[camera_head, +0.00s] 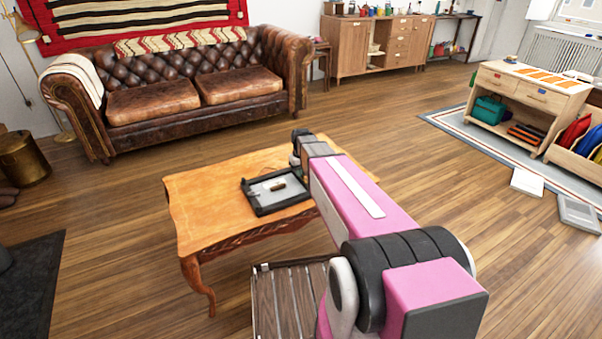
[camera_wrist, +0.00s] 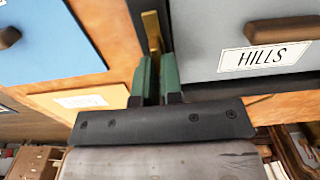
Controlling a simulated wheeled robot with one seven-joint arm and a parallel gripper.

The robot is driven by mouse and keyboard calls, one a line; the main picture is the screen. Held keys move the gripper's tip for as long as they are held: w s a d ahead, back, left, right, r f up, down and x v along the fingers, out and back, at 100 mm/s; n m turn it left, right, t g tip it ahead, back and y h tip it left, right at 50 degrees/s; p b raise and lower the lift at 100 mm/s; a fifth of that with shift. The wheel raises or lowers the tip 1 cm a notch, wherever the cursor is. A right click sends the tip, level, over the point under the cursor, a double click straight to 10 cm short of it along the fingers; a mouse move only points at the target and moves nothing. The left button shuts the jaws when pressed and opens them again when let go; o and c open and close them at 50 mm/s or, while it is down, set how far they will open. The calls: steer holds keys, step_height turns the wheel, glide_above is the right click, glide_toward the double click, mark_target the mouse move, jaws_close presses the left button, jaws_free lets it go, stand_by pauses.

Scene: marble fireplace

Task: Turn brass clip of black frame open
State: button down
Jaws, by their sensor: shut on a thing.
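The black frame (camera_head: 247,186) lies on the orange wooden table, with a pale grey panel and a brown piece inside it. In the wrist view, a black frame edge (camera_wrist: 125,20) runs beside a grey panel (camera_wrist: 215,45) that has a "HILLS" label and a brown wooden knob. A narrow brass clip (camera_wrist: 152,30) stands out against the black edge. My gripper (camera_wrist: 157,68) has its two green fingers close together at the clip's near end, shut on it. The fingertips partly hide that end. In the head view, my gripper (camera_head: 298,150) is at the frame's upper right.
A blue panel (camera_wrist: 45,40) with a brown knob lies left of the black edge in the wrist view. The table (camera_head: 205,205) has bare top left of the frame. A leather sofa (camera_head: 175,85) stands behind.

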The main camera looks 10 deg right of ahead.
steer(key=c, duration=1.3)
jaws_free()
steer(key=shift+o, duration=0.2)
step_height(320, 180, up, 11)
steer(key=shift+f, duration=0.1)
steer(key=s+f+m, duration=0.2)
steer(key=s+f, duration=0.1)
steer(key=s, duration=0.8)
steer(key=s+f+m, duration=0.1)
steer(key=s+f, duration=0.3)
steer(key=s, duration=0.7)
steer(key=shift+s+d+m, duration=0.25)
steer(key=shift+d+m, duration=0.05)
steer(key=shift+m, duration=0.1)
